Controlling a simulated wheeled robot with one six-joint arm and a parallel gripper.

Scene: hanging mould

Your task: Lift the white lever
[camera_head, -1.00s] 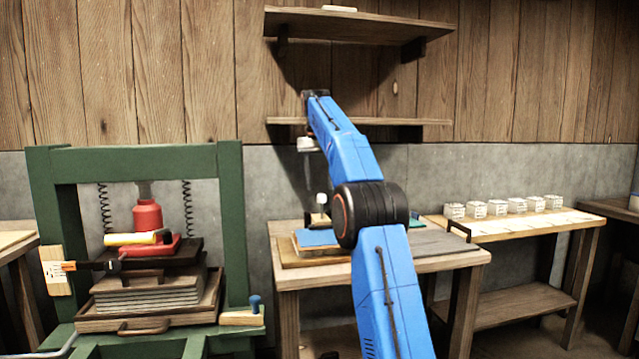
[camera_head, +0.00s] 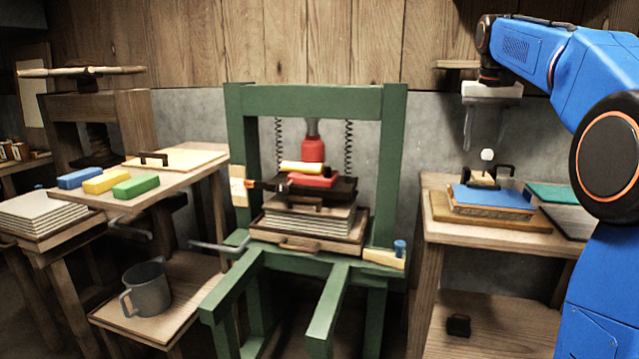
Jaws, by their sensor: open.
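The green press (camera_head: 312,98) stands in the middle of the head view. A pale grey-white lever (camera_head: 213,247) sticks out to the left at its lower left side; it looks roughly level, with a bent end. No other part of the press is plainly a white lever. My gripper (camera_head: 484,140) is at the right, pointing down, its two fingers apart and empty. It is above the right table, well away from the press and the lever. A red jack (camera_head: 312,150) and a yellow-and-white handle (camera_head: 296,167) sit above the plates in the press.
The right table (camera_head: 450,240) holds a blue-topped block (camera_head: 492,197) below my gripper. At left, a table (camera_head: 190,175) holds blue, yellow and green blocks; a grey jug (camera_head: 147,289) stands on its lower shelf. The air in front of the press looks clear.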

